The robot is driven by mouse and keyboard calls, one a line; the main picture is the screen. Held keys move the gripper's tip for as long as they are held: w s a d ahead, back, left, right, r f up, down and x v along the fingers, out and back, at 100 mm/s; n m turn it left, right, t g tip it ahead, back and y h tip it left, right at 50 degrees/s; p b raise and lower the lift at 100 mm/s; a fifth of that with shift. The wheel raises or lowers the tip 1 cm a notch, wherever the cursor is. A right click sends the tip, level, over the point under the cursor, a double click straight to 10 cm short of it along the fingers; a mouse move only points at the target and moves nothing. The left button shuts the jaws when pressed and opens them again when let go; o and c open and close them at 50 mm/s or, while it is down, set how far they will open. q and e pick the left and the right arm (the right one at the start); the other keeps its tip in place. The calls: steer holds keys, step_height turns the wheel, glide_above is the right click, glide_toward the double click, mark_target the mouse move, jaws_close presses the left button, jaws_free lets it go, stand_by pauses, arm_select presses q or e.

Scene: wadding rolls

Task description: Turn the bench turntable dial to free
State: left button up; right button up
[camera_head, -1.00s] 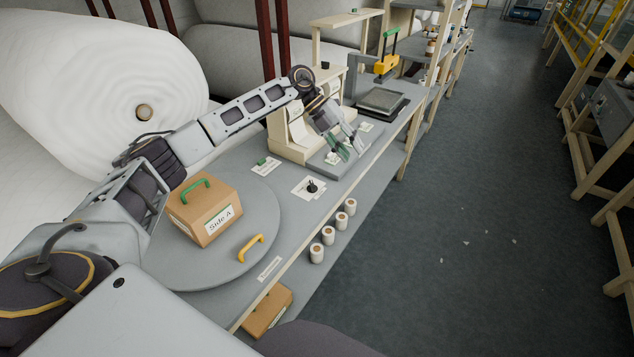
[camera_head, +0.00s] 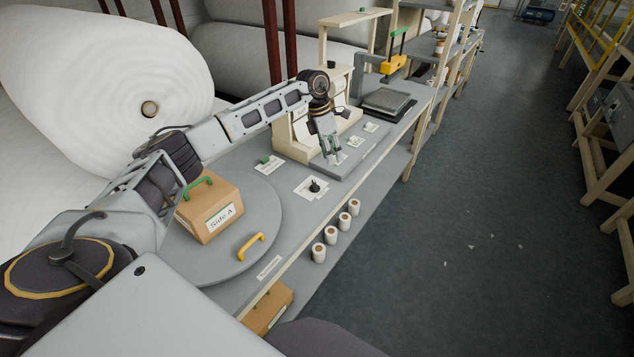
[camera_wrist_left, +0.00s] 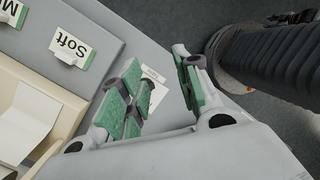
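The dial (camera_head: 314,186) is a small black knob on a white label plate, on the bench between the round grey turntable (camera_head: 268,200) and the grey panel (camera_head: 350,165). I cannot read its setting. My left gripper (camera_head: 332,158) points down over the near end of the panel, behind and to the right of the dial, apart from it. In the left wrist view its green-padded fingers (camera_wrist_left: 160,88) stand apart with nothing held. A white card (camera_wrist_left: 154,86) shows past them, partly hidden. My right gripper is not in view.
A cardboard box (camera_head: 210,208) marked Side A sits on the turntable near a yellow handle (camera_head: 251,246). Several small rolls (camera_head: 332,235) line the bench's front side. In the left wrist view a "Soft" label (camera_wrist_left: 72,46) stands on the panel. Open floor (camera_head: 470,200) lies to the right.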

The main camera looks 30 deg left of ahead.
mark_target(315, 183)
arm_select(q)
steer(key=a+m+y, duration=0.3)
steer(key=a+m, duration=0.3)
steer(key=m, duration=1.2)
steer(key=shift+s+f+m+g, duration=0.3)
steer(key=shift+s+f+g, duration=0.1)
steer(key=shift+s+f, duration=0.05)
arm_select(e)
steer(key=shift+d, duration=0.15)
arm_select(q)
steer(key=shift+d+f, duration=0.1)
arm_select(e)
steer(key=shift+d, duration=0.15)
arm_select(q)
step_height(315, 183, down, 12)
steer(key=shift+r+p, duration=0.1)
steer(key=shift+p, duration=0.75)
steer(key=shift+f, duration=0.9)
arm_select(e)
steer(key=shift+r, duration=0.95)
